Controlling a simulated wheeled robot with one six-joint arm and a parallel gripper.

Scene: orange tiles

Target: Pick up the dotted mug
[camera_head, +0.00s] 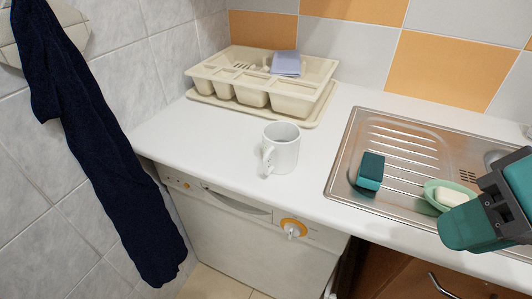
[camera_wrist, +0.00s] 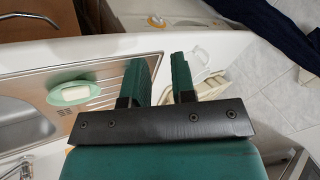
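The mug (camera_head: 281,147) is white and stands upright on the white counter, left of the sink, its handle towards the front left. I cannot make out dots on it at this size. In the wrist view a white shape behind the right finger looks like the mug (camera_wrist: 197,64), partly hidden. My gripper (camera_head: 484,210) is at the right of the head view, over the sink's front edge, well apart from the mug. In the wrist view my gripper (camera_wrist: 160,62) has its two green fingers apart with nothing between them.
A cream cutlery tray (camera_head: 205,91) stands behind the mug against the wall. A navy towel (camera_head: 95,150) hangs at the left. The counter around the mug is clear.

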